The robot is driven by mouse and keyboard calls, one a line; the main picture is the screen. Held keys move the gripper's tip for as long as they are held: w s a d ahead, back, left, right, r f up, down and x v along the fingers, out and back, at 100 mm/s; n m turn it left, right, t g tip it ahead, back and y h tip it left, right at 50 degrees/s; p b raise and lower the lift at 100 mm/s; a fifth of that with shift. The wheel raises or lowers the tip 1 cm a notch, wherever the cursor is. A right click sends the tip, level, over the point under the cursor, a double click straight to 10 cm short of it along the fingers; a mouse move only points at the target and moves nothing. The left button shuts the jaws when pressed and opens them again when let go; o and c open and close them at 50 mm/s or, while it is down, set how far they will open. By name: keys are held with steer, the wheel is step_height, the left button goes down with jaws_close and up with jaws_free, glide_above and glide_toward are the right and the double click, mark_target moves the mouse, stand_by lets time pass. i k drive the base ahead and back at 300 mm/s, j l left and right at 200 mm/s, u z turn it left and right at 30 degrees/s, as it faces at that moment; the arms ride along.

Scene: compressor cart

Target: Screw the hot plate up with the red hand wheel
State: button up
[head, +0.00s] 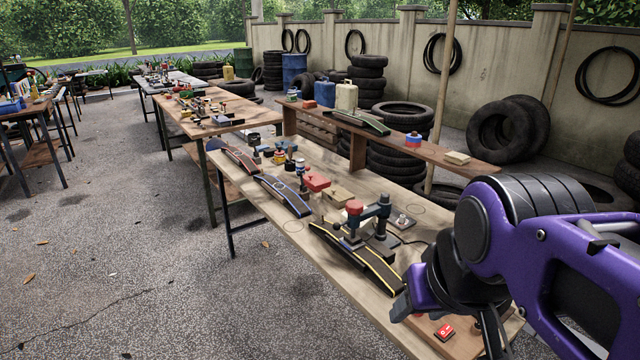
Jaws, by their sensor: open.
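A red switch (444,332) lies on the table near my gripper. Blue-edged (285,194) and red-edged (239,160) strips, a red block (317,182) and a wooden block (337,194) stand farther along. A raised shelf (445,150) runs behind the table.

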mark_target(353, 207)
steer(key=i+j+z, duration=0.1)
steer(key=j, duration=0.3)
steer(key=i+j, duration=0.1)
steer(key=j, duration=0.3)
steer(key=i+j, duration=0.25)
steer(key=i+j+z, duration=0.15)
steer(key=j, duration=0.35)
steer(key=i+l, duration=0.05)
steer(key=i, duration=0.05)
